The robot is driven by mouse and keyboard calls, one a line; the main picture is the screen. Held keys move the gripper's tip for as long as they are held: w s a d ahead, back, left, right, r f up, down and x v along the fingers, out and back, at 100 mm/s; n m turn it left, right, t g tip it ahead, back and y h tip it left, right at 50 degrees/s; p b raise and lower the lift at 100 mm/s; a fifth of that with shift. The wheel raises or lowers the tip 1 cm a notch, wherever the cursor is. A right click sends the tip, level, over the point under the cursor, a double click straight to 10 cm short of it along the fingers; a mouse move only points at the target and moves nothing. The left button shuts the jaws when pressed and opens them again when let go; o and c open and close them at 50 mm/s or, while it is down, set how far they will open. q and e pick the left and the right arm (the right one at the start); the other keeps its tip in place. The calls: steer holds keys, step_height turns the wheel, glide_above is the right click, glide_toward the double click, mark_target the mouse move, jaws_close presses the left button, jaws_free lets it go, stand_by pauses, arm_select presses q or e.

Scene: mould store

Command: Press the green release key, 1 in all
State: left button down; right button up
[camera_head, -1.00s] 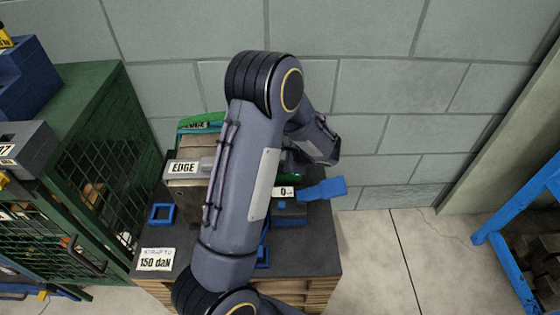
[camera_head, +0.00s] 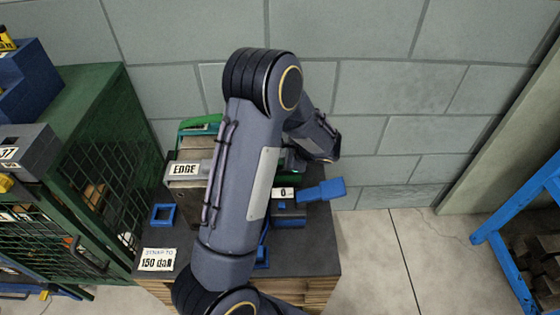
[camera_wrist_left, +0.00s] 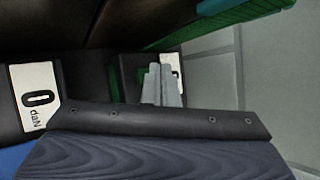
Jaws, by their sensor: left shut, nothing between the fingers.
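In the left wrist view the left gripper's grey fingers (camera_wrist_left: 162,84) are shut and empty, pointing into the device beside a dark green upright strip (camera_wrist_left: 113,86). Whether they touch anything cannot be told. A green part (camera_head: 200,123) shows at the device's back left in the head view, and a green bar (camera_wrist_left: 215,18) in the wrist view. I cannot tell which green part is the release key. My right gripper is not in view.
The dark bench top (camera_head: 210,270) carries an EDGE sign (camera_head: 185,169), a 0 daN display (camera_head: 283,193), a blue lever (camera_head: 322,190) and a blue square frame (camera_head: 162,214). A green mesh cabinet (camera_head: 100,170) stands left, a blue rack (camera_head: 515,225) right. A block wall is behind.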

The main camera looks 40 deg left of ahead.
arm_select(q)
steer(key=shift+r+p, duration=1.75)
steer(key=shift+r, duration=0.85)
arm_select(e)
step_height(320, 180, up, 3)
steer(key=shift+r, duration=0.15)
arm_select(q)
steer(key=shift+f, duration=0.1)
steer(key=s+d+r+n+t+h+p, duration=0.2)
steer(key=s+d+r+n+h+p, duration=0.2)
steer(key=s+d+r, duration=0.5)
steer(key=s+d+r+n+t+h+p, duration=0.2)
steer(key=s+d+r+n+h+p, duration=0.2)
steer(key=s+d+r+n+h, duration=0.4)
steer(key=s+d+r+h, duration=0.1)
steer(key=s+d+r, duration=0.1)
steer(key=s+r, duration=0.4)
steer(key=shift+s+p, duration=0.3)
steer(key=shift+s, duration=0.55)
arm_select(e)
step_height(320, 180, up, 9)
arm_select(q)
steer(key=shift+a, duration=0.1)
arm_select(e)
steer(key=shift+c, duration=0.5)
